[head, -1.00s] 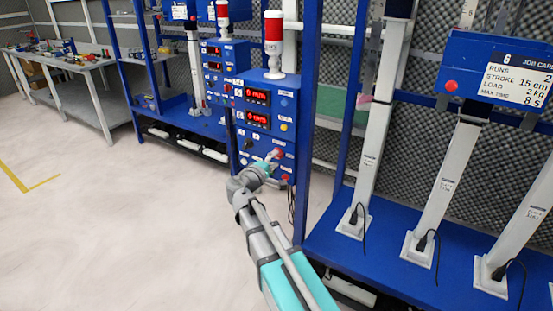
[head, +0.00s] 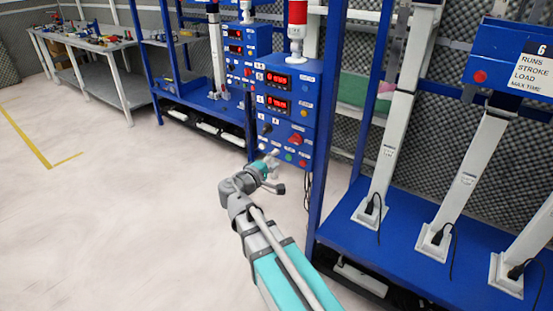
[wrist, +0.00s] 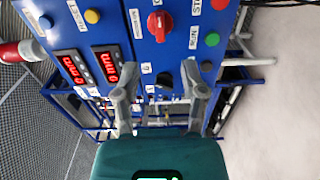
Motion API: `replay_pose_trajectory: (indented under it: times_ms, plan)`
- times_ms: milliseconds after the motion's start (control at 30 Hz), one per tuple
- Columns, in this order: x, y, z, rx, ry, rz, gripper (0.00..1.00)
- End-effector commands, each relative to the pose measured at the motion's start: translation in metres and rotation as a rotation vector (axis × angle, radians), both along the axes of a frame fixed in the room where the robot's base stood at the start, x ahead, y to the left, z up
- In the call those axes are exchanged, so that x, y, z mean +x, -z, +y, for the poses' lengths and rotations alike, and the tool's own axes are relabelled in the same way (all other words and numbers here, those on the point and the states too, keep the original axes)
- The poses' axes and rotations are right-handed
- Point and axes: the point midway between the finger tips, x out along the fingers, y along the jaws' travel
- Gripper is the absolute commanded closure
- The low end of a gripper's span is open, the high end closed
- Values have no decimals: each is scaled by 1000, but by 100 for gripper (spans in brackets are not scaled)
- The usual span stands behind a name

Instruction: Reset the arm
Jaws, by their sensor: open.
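My gripper (head: 277,171) is at the end of my grey and teal arm in the head view, just in front of and below the blue control box (head: 309,140). In the wrist view my gripper (wrist: 158,92) has its two grey fingers spread apart with nothing between them. The control box (wrist: 128,45) fills the top of that view, with a red rotary knob (wrist: 160,26), a green button (wrist: 212,39), a yellow button (wrist: 92,16) and red digital displays (wrist: 105,64). The fingers appear apart from the box.
A blue frame post (head: 335,110) stands right of the box. Actuator columns (head: 394,150) with black cables stand on a blue base (head: 405,240) at right. A red-and-white beacon (head: 298,18) tops the box. A cluttered workbench (head: 85,38) is far left. The pale floor (head: 110,220) at left is clear.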

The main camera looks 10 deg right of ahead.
Motion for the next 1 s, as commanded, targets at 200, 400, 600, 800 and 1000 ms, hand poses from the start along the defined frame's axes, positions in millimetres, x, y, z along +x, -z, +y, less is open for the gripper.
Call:
replay_pose_trajectory:
  times_ms: [200,400,600,800,1000]
  plan:
    - [0,0,0,0,0,0,46]
    - [-2,5,-7,30,17,11,46]
    - [-14,29,-32,156,85,59,46]
    - [-37,68,-64,371,197,142,46]
    - [-66,109,-85,606,313,237,46]
